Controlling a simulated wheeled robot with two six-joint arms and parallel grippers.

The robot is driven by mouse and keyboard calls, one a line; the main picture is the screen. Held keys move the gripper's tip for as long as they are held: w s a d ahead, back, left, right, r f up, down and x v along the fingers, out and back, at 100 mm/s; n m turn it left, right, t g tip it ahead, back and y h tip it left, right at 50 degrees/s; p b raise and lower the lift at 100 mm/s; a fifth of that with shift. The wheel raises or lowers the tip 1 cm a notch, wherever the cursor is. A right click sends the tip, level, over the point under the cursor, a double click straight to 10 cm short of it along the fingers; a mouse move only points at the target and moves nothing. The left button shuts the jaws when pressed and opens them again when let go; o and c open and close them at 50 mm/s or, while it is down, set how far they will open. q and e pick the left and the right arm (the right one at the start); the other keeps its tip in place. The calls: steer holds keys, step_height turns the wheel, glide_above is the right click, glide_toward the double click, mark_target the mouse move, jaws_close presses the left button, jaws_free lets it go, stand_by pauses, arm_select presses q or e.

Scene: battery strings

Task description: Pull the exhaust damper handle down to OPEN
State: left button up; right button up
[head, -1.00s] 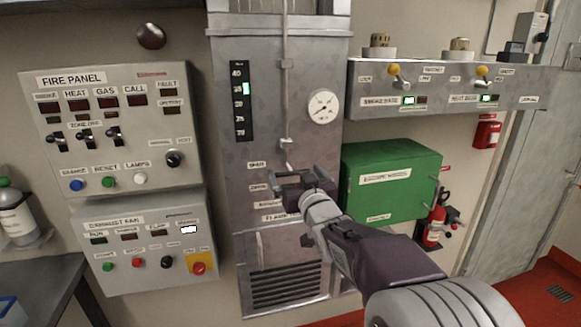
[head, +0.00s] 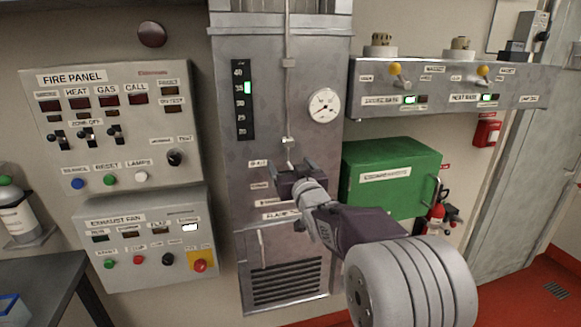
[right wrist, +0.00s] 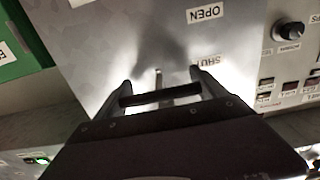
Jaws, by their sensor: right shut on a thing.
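The exhaust damper handle (head: 291,157) is on the grey metal duct panel (head: 265,120), below a thin vertical rod. My right gripper (head: 293,172) is shut on the handle, level with the upper label and just above the OPEN label (head: 259,186). In the right wrist view the fingers (right wrist: 160,88) stand on either side of a dark bar, close to the panel. There the SHUT label (right wrist: 207,61) is beside the fingertips and the OPEN label (right wrist: 205,13) is farther off. The gripper hides most of the handle. My left gripper is not in view.
The fire panel (head: 118,75) and exhaust fan box (head: 145,240) are on the left. A green box (head: 392,165) is right of the duct, behind my right forearm. A switch box (head: 440,88) is above it. A fire extinguisher (head: 437,222) hangs at the right.

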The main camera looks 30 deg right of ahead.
step_height(320, 180, down, 8)
steer(key=b, duration=0.7)
steer(key=shift+b, duration=0.4)
steer(key=o, duration=2)
steer(key=shift+r, duration=0.1)
steer(key=shift+r, duration=0.1)
steer(key=v, duration=0.9)
